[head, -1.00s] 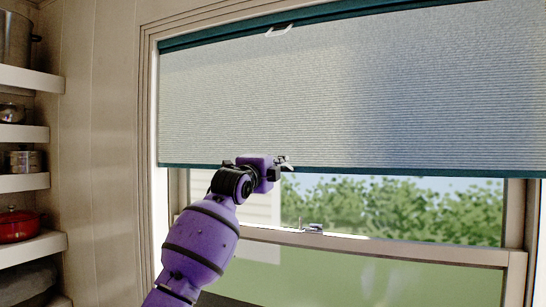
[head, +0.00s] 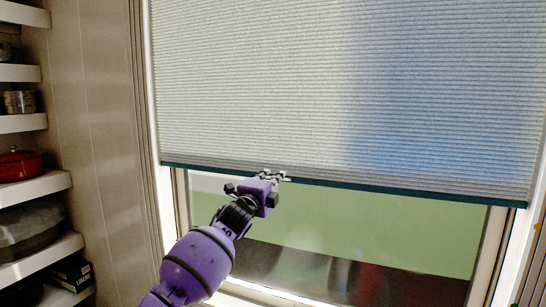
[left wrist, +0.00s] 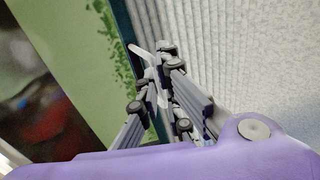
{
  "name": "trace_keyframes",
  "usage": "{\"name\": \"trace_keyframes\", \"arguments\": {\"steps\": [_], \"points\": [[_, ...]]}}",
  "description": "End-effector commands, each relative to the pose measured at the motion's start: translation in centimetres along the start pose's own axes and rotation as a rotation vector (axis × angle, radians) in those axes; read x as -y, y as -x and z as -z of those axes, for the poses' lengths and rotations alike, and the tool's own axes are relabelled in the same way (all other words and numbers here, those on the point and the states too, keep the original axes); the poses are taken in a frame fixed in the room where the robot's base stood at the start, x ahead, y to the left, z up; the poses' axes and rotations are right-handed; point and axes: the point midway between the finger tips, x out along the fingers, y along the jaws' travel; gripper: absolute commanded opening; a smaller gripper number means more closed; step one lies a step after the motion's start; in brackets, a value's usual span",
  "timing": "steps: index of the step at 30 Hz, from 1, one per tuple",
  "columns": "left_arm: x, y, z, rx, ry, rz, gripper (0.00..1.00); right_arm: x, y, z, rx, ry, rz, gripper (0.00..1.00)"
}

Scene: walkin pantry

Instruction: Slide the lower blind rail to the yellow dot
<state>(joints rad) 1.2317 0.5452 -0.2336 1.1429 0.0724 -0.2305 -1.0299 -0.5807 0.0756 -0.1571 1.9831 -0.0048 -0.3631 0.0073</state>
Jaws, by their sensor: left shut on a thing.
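The lower blind rail (head: 410,191) is a dark teal bar along the bottom of the pale pleated blind. It runs across the window in the head view. My left gripper (head: 274,177) is shut at the rail, left of its middle. In the left wrist view the fingers (left wrist: 160,92) close at the teal rail (left wrist: 133,35), and a pale handle tip (left wrist: 140,49) shows beside them. The fingers hide most of that handle. A small yellow dot (head: 537,226) shows on the right window frame, lower than the rail's right end. My right gripper is out of view.
The pleated blind (head: 280,90) covers the upper window. Bare glass (head: 370,232) lies below the rail. Shelves with a red pot (head: 20,165) and other pans stand at the left, clear of my arm.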

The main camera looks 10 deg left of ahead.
Motion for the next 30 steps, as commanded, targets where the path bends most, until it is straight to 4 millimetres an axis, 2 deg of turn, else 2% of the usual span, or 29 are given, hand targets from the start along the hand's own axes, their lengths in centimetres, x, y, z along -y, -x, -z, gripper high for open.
{"name": "trace_keyframes", "arguments": {"steps": [1,7,16,23,24,27,30], "points": [[-1.7,0.2,0.0,0.001,0.001,-0.007,0.0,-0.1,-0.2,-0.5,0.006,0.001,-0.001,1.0],[-3.9,0.6,0.0,0.002,0.0,-0.004,0.0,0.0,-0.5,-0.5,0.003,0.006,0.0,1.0],[-4.5,0.7,0.0,0.002,-0.001,-0.001,0.0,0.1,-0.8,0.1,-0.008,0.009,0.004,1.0],[-4.4,0.7,0.0,0.002,-0.001,0.0,0.0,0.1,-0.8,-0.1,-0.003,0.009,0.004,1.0],[-4.4,0.7,0.0,0.002,-0.001,0.0,0.1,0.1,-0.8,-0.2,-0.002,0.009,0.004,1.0],[-4.4,0.7,0.0,0.002,-0.001,0.0,0.24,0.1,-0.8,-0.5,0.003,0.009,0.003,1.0],[-4.4,0.7,0.0,0.002,-0.001,0.001,0.25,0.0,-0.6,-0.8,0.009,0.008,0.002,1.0]]}}
